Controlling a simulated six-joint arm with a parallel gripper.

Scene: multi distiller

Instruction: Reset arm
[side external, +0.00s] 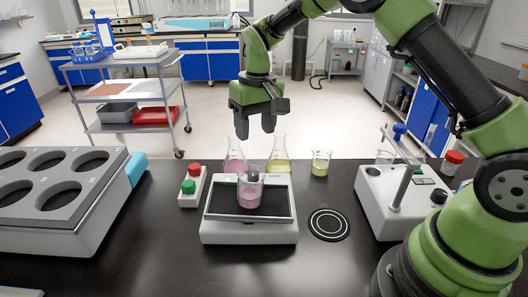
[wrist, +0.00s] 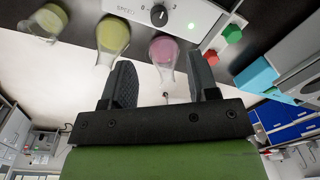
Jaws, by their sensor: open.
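My gripper (side external: 255,128) hangs in the air above and behind the black bench, with its two dark fingers apart and nothing between them. In the wrist view my gripper (wrist: 162,75) also shows spread fingers and an empty gap. A conical flask with pink liquid (side external: 235,163) and one with yellow-green liquid (side external: 278,165) stand behind the white device, below my gripper. Both flasks, pink (wrist: 165,55) and yellow-green (wrist: 112,38), are in the wrist view. A beaker with pink liquid (side external: 249,195) stands on the dark top of the white device (side external: 248,232).
A small yellow-green beaker (side external: 320,165) stands right of the flasks. A box with red and green buttons (side external: 192,190) is left of the device. A grey rack with round holes (side external: 60,200) fills the left. A round black pad (side external: 329,225) and a stand device (side external: 400,200) are right.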

